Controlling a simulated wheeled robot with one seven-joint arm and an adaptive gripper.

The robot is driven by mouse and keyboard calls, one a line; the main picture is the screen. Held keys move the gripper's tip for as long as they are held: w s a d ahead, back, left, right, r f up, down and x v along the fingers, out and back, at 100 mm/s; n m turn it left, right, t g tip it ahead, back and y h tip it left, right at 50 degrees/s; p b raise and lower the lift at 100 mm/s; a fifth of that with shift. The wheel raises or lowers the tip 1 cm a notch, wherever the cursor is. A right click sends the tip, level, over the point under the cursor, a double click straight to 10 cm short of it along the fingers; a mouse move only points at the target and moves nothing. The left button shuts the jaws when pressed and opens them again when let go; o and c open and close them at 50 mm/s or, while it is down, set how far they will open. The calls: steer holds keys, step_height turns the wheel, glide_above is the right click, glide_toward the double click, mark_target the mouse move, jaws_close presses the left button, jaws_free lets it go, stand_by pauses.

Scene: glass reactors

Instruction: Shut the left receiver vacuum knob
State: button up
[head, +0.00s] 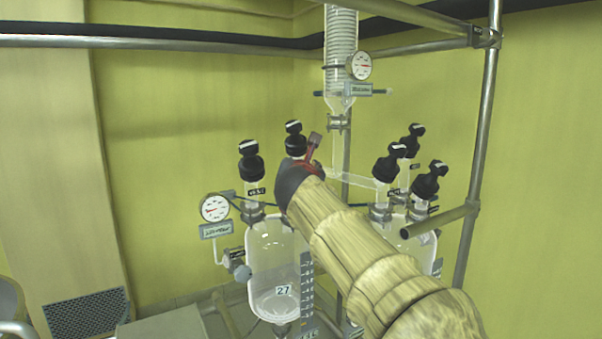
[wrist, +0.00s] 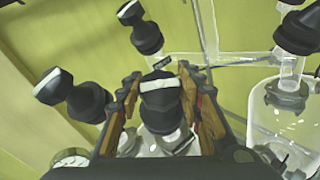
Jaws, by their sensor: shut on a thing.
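The left receiver (head: 275,262) is a clear glass vessel with a "27" tag and black knobs on top. Two knobs show in the head view, one at left (head: 250,162) and one farther back (head: 294,140). My gripper (head: 306,165) is over the vessel's right side and hides what it holds there. In the wrist view my gripper (wrist: 160,88) has its brown-padded fingers on either side of a black knob (wrist: 160,102) with a white bar on top, and is shut on it. I cannot read a label showing whether this is the vacuum knob.
The right receiver (head: 422,250) stands close by, with several black knobs (head: 390,165) on top. A gauge (head: 215,208) is at the left. A glass coil column (head: 341,45) hangs at centre. Metal frame bars (head: 483,130) stand at the right.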

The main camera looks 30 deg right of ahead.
steer(key=m+g+h+p, duration=0.1)
steer(key=m, duration=0.1)
steer(key=m+g+h+p, duration=0.1)
steer(key=m+g+p, duration=0.1)
steer(key=shift+w+a+r+g+h, duration=0.1)
steer(key=shift+r+g+h, duration=0.1)
steer(key=shift+g+h, duration=0.15)
steer(key=m+g+h+p, duration=0.1)
steer(key=m+g+p, duration=0.3)
steer(key=p, duration=0.4)
steer(key=shift+r+m+g, duration=0.1)
steer(key=shift+m+g, duration=0.15)
steer(key=shift+m, duration=0.35)
steer(key=m+g+y+p, duration=0.1)
steer(key=m+g+p, duration=0.5)
steer(key=p, duration=1)
steer(key=m+g+p, duration=0.1)
steer(key=p, duration=0.1)
steer(key=g+y+p, duration=0.1)
steer(key=p, duration=0.2)
steer(key=shift+s+f+m, duration=0.2)
steer(key=shift+f+m, duration=0.05)
steer(key=shift+m, duration=0.15)
steer(key=shift+y+p, duration=0.25)
steer(key=shift+p, duration=0.1)
steer(key=shift+f+m+p, duration=0.25)
steer(key=shift+m+p, duration=0.05)
steer(key=o, duration=1.2)
steer(key=shift+r, duration=0.1)
